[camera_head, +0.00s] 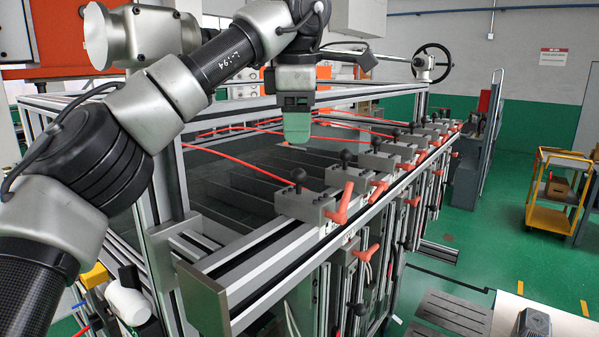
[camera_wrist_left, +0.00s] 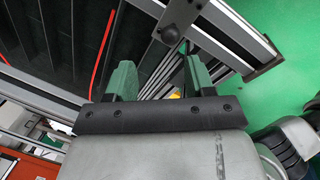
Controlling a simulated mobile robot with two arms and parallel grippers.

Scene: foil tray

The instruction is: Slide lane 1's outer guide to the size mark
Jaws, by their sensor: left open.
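Several grey guide blocks with black ball knobs and orange levers sit in a row along the front aluminium rail. The nearest guide block (camera_head: 306,207) has a black knob (camera_head: 298,175) on top and an orange lever (camera_head: 341,204) at its right. I cannot tell which guide is lane 1's outer one, and no size mark is readable. My left gripper (camera_head: 297,127) hangs, pointing down, above the dark lanes behind the row. In the left wrist view its green fingers (camera_wrist_left: 160,80) are apart with nothing between them. My right gripper is out of view.
Red hoses (camera_head: 235,160) run across the lanes. The aluminium front rail (camera_head: 265,265) ends at the lower left. A handwheel (camera_head: 432,63) stands at the back. A yellow trolley (camera_head: 556,195) stands at the right on open green floor.

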